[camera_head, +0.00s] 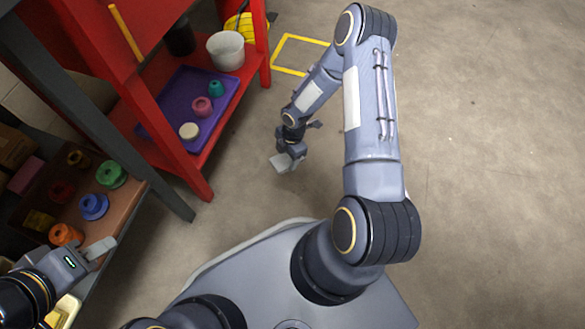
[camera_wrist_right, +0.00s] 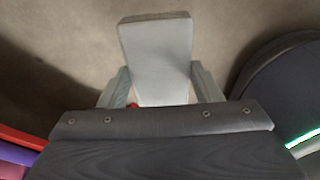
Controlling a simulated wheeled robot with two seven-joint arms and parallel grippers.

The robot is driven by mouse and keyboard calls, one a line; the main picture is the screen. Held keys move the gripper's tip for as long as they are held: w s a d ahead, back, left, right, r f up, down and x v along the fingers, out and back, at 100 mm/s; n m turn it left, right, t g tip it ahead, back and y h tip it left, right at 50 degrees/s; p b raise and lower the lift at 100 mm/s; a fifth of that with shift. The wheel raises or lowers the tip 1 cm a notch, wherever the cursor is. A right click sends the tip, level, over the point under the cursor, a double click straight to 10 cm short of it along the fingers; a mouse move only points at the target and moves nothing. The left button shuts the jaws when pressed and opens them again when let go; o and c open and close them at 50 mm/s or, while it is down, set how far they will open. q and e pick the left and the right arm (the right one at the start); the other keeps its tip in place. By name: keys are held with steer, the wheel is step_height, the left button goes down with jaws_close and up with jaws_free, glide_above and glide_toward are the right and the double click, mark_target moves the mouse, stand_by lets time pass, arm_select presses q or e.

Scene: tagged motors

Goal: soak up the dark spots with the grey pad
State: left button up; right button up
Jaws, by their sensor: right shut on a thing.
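The grey pad (camera_head: 283,162) is a light, flat block held low over the concrete floor. It fills the upper middle of the right wrist view (camera_wrist_right: 157,52), clamped between the two fingers. My right gripper (camera_wrist_right: 162,92) is shut on it, at the end of the arm reaching forward. I cannot tell whether the pad touches the floor. No dark spots can be made out on the floor in view; the arm and pad may cover some. My left gripper (camera_head: 98,252) is at the lower left beside the dark shelf; its finger gap is unclear.
A red shelf (camera_head: 190,178) holds a purple tray (camera_head: 222,94) with several coloured parts and a whitish bucket (camera_head: 226,50). A dark-framed bench (camera_head: 125,200) at left carries several coloured motors. A yellow floor outline (camera_head: 290,38) lies behind. The floor at right is clear.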

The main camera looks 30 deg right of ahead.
step_height(320, 180, down, 10)
steer(key=s+n+b, duration=0.2)
steer(key=n+b, duration=0.1)
steer(key=shift+s, duration=0.3)
steer(key=shift+r, duration=0.1)
